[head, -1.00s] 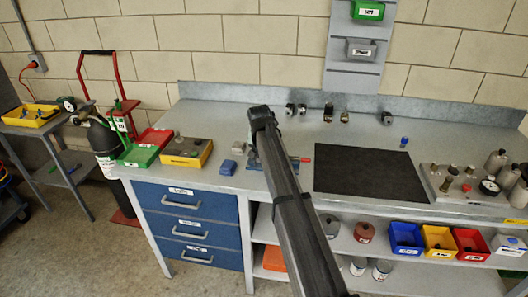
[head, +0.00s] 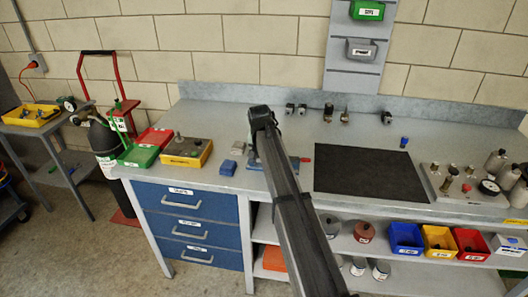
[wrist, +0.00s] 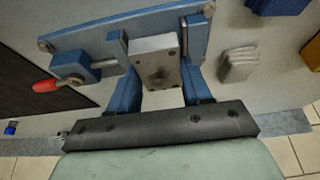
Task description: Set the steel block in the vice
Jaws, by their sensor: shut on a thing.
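The steel block (wrist: 155,62) is a pale grey block with small holes in its face. In the wrist view it sits between the two blue fingers of my gripper (wrist: 158,76), which are shut on it. The blue vice (wrist: 82,40), with a red-tipped handle (wrist: 45,86) and a screw, lies behind the block. The block overlaps the vice's jaw area; I cannot tell whether it is seated or just above. In the head view my arm covers the block and most of the vice, leaving the vice's red handle tip (head: 306,160) visible.
A grey block-like piece (head: 238,147) and a blue piece (head: 228,167) lie just left of the vice. A yellow box (head: 188,153) stands further left. A black mat (head: 362,172) lies right of the vice. Small fittings (head: 328,112) stand at the back of the bench.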

